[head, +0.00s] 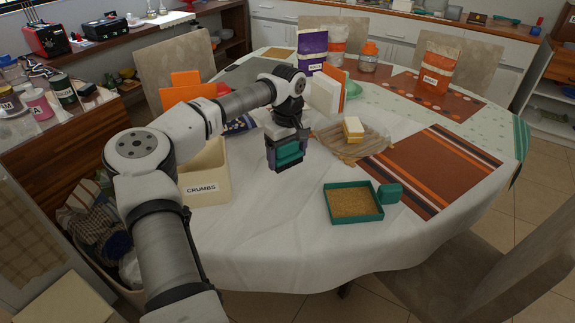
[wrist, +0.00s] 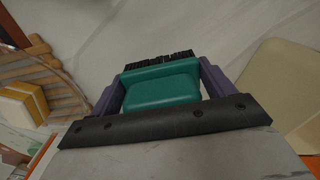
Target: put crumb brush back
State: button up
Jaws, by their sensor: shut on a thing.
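My gripper (head: 287,160) is shut on the green crumb brush (head: 289,153), above or at the white cloth near the middle of the table. In the wrist view the brush (wrist: 160,88) sits between the two purple fingers of my gripper (wrist: 160,92), its black bristles pointing away from the palm. I cannot tell whether the bristles touch the cloth. A green crumb pan (head: 328,207) with a brown crumb-like bed and a green handle (head: 390,193) lies to the right. A cream bin labelled CRUMBS (head: 207,189) stands left of my gripper.
A wooden slatted board (head: 345,150) with a yellow-and-white block (head: 353,129) lies right of my gripper. A striped brown mat (head: 435,170) lies farther right. White and orange upright items (head: 325,94) stand close behind. White cloth (head: 275,235) in front is clear.

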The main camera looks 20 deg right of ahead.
aim_at(288, 167)
jog(key=shift+f+p, duration=0.3)
jog(key=shift+f, duration=2.05)
jog(key=shift+f, duration=0.15)
jog(key=o, duration=1)
